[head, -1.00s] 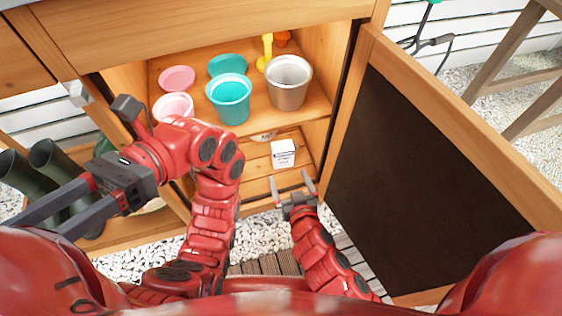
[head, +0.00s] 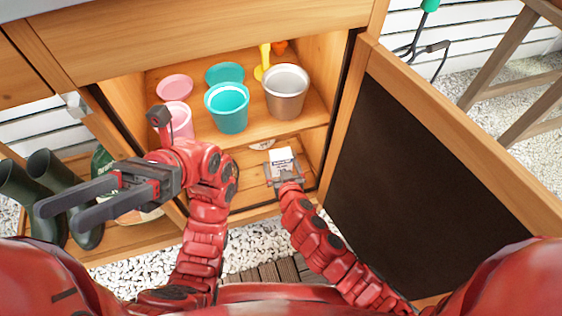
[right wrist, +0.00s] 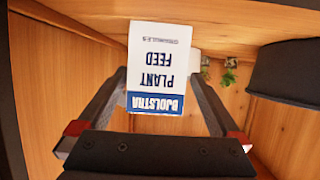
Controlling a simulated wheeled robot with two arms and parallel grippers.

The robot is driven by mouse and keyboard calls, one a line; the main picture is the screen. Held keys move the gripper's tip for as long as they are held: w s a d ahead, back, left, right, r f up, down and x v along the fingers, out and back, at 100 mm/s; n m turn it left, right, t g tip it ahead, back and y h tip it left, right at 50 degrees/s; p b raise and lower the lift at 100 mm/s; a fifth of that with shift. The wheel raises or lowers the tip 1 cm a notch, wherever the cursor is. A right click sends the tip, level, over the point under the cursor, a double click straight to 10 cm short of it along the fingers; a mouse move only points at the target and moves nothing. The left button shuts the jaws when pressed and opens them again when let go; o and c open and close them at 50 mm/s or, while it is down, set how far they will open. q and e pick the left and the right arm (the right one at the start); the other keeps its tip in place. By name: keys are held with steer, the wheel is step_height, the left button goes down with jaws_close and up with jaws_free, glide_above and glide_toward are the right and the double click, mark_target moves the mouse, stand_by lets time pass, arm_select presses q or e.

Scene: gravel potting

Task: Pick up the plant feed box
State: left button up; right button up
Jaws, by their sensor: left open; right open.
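The plant feed box (head: 282,156) is small and white and stands on the lower shelf of the cabinet. In the right wrist view the plant feed box (right wrist: 159,65) shows a blue band and its lettering upside down. My right gripper (head: 283,168) reaches into the lower compartment. It is open, with one finger on each side of the box; in the right wrist view the right gripper (right wrist: 160,90) has its fingertips partly hidden behind the box. I cannot tell whether they touch it. My left gripper (head: 78,205) is open and empty at the left, away from the cabinet opening.
An open door (head: 430,160) stands at the right. Green boots (head: 45,190) stand at the left. A dark object (right wrist: 285,70) is right of the box in the wrist view.

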steer(key=shift+w+f, duration=0.1)
steer(key=shift+w, duration=0.3)
steer(key=x, duration=0.3)
steer(key=shift+w, duration=0.15)
steer(key=shift+w+f, duration=0.2)
steer(key=shift+w, duration=0.3)
steer(key=c, duration=1.4)
arm_select(q)
steer(key=shift+s+a+t, duration=0.25)
steer(key=shift+s+t, duration=0.05)
steer(key=shift+s, duration=0.05)
steer(key=shift+w, duration=0.1)
